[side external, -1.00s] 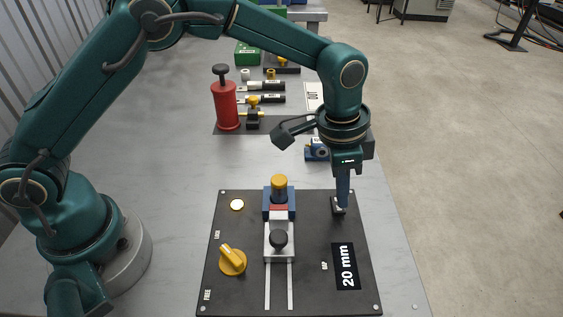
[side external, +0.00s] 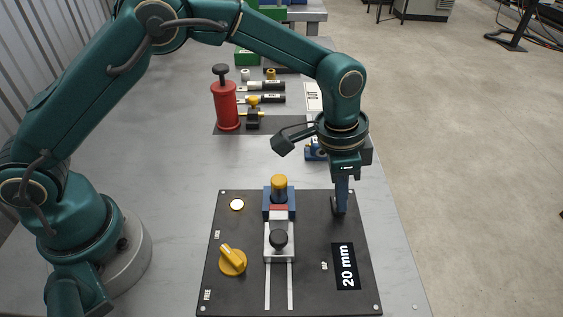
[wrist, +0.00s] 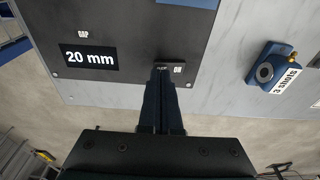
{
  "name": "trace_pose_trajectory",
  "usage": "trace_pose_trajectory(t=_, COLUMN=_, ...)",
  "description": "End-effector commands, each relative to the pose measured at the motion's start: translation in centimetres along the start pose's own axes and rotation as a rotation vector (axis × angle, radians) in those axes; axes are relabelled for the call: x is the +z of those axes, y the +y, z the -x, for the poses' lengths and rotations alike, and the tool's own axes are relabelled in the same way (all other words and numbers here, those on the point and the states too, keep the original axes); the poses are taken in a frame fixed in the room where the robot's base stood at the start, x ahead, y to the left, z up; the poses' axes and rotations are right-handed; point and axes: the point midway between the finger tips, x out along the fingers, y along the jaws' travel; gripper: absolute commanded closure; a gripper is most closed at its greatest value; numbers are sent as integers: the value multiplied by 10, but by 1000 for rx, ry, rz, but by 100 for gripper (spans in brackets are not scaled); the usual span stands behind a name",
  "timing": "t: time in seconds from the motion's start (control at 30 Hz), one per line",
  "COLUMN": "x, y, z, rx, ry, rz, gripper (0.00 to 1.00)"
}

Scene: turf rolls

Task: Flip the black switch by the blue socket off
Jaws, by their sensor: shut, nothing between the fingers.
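The black switch (wrist: 177,73) sits on the dark panel (side external: 235,290), and the word ON shows beside the fingers in the wrist view. My gripper (side external: 340,211) is shut and empty, pointing down at the switch. In the wrist view its fingertips (wrist: 161,72) cover part of the switch; I cannot tell whether they touch it or which way the rocker is tilted. A blue socket block (side external: 270,205) holding a yellow-topped plug (side external: 279,188) stands left of my gripper on the panel. Its blue edge shows at the top of the wrist view (wrist: 188,3).
The panel also carries a yellow knob (side external: 232,261), a slide with a black knob (side external: 278,239), a round pale lamp (side external: 237,204) and a 20 mm display (side external: 346,266). Behind stand a small blue device (wrist: 268,68) labelled 3 shots and a red cylinder (side external: 225,106).

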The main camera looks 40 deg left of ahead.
Motion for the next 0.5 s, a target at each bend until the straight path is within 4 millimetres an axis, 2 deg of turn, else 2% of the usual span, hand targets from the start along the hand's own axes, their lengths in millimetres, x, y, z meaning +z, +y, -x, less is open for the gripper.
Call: trace_pose_trajectory(t=0.5, x=1, y=0, z=-7, rx=0, ry=0, rz=0, gripper=100)
